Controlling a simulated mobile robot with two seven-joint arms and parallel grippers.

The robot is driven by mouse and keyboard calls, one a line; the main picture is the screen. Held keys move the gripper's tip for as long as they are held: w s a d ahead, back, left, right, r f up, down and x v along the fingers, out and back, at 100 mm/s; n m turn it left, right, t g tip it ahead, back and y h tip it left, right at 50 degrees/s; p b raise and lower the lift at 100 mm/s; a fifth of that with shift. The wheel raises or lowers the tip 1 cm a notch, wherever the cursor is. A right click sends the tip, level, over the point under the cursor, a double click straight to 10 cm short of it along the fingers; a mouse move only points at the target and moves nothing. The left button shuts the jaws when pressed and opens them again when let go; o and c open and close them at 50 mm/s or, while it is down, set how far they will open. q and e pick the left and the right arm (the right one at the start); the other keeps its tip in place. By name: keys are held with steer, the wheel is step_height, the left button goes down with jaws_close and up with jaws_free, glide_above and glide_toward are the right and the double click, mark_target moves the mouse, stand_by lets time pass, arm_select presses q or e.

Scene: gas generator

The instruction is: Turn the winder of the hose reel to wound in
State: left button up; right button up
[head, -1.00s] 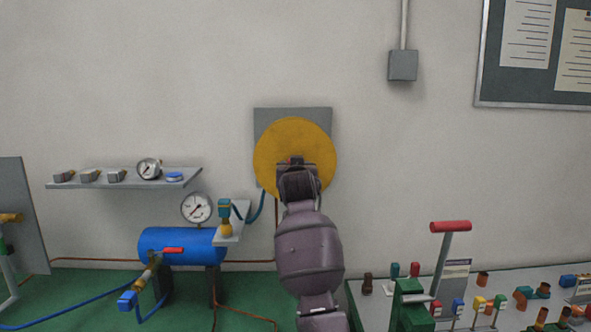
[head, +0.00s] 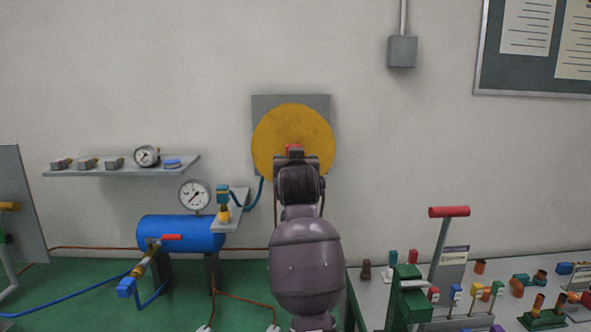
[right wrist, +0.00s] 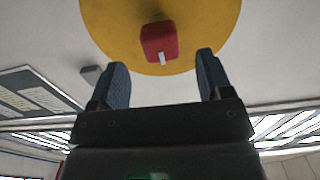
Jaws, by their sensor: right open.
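The hose reel is a yellow disc (head: 292,128) on a grey wall plate (head: 262,104). Its red winder (head: 294,149) shows just above my right gripper, which hides part of it in the head view. In the right wrist view the winder (right wrist: 159,41) is a red block with a white mark on its near edge, in front of the yellow disc (right wrist: 110,22). My right gripper (right wrist: 161,60) is open, with one finger to each side of the winder and a gap on both sides. The winder lies beyond the fingertips, and nothing is between the fingers. My left gripper is not in view.
A shelf (head: 75,173) with small parts and a gauge is at left. Below it stand a blue tank (head: 180,234), a pressure gauge (head: 195,195) and a teal hose (head: 258,192). A bench (head: 367,291) with a red-handled lever (head: 449,212) is at lower right. The wall around the reel is clear.

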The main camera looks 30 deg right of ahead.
steer(key=v, duration=0.3)
steer(key=shift+f, duration=0.1)
stand_by(0.6)
